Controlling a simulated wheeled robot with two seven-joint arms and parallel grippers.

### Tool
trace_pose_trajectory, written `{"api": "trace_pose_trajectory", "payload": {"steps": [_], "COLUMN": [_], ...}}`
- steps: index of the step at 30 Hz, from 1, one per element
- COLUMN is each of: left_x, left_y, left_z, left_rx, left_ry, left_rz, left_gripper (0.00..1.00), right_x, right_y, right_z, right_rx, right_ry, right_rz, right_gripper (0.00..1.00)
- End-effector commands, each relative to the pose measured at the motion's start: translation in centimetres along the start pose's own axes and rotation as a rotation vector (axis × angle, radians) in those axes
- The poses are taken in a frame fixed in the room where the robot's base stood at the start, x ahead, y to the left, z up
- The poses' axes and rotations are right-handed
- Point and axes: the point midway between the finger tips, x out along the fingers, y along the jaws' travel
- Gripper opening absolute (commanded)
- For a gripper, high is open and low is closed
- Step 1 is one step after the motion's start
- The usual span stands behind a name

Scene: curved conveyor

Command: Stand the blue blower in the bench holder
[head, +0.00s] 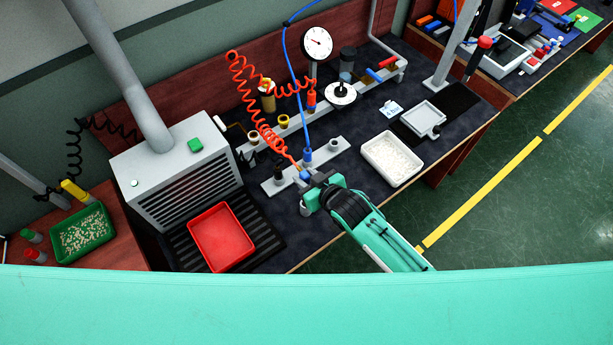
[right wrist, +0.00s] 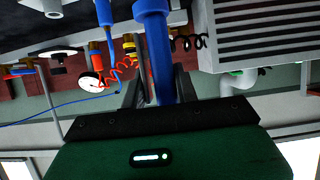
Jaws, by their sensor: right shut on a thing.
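The blue blower (right wrist: 152,45) stands between the fingers of my right gripper (head: 314,184). The gripper is shut on it, and the blower's blue end (head: 304,175) shows at the fingertips in the head view. My left gripper is not in view.
A grey rail (head: 271,184) behind the gripper carries a blue tool (head: 307,155) on a blue cord. A white tray (head: 391,159) lies to the right. A red tray (head: 221,237) and a grey vented box (head: 178,178) stand to the left.

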Motion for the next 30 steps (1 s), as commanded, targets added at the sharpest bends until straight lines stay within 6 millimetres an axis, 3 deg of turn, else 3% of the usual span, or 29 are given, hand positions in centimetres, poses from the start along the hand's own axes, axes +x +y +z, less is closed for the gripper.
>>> {"api": "trace_pose_trajectory", "payload": {"steps": [30], "left_x": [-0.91], "left_y": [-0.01], "left_z": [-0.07], "left_rx": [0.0], "left_ry": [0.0], "left_rz": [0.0], "left_gripper": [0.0], "right_x": [-0.06], "right_y": [-0.02], "right_z": [-0.14], "right_rx": [0.0], "right_ry": [0.0], "right_rz": [0.0], "right_gripper": [0.17]}}
